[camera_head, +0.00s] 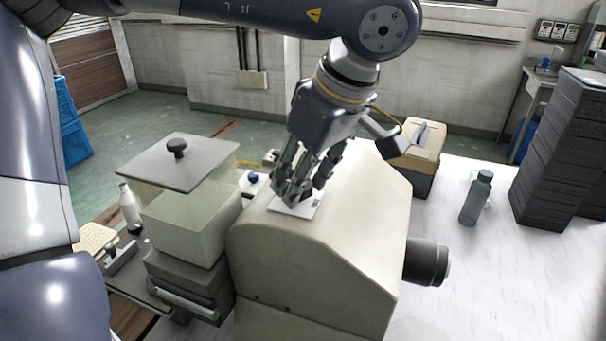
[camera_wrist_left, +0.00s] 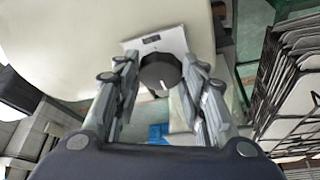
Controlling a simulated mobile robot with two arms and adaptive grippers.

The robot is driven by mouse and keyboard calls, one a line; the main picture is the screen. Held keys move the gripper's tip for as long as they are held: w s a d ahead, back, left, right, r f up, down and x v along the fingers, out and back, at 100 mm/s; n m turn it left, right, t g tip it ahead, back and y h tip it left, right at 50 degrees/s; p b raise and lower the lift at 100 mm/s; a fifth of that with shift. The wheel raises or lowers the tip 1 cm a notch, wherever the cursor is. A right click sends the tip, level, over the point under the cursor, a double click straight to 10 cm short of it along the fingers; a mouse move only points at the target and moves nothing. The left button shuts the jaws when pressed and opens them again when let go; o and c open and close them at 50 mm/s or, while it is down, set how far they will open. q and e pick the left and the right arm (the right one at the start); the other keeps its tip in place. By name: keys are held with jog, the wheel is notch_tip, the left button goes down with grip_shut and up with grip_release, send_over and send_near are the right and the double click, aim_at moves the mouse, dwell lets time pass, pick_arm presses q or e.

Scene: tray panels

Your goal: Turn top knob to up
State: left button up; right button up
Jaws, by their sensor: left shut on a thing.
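A round black knob (camera_wrist_left: 160,73) shows in the left wrist view at the edge of a small white panel (camera_wrist_left: 158,42). The panel (camera_head: 302,209) lies on the sloped top of a beige machine (camera_head: 330,250) in the head view. My left gripper (camera_head: 298,190) reaches down onto this panel, and its fingers hide the knob there. In the left wrist view the gripper's two fingers (camera_wrist_left: 160,66) stand on either side of the knob, shut on it. My right gripper is in neither view.
A clear box with a grey lid (camera_head: 155,168) and black lid handle (camera_head: 177,148) stands left of the machine. A dark cylinder (camera_head: 427,262) juts from the machine's right side. A bottle (camera_head: 477,198) and black stacked trays (camera_head: 565,150) stand right. The white table between is mostly clear.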

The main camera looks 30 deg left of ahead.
pick_arm(q)
jog(key=o, duration=1.1)
jog(key=shift+a, duration=0.1)
jog(key=shift+v, duration=3.75)
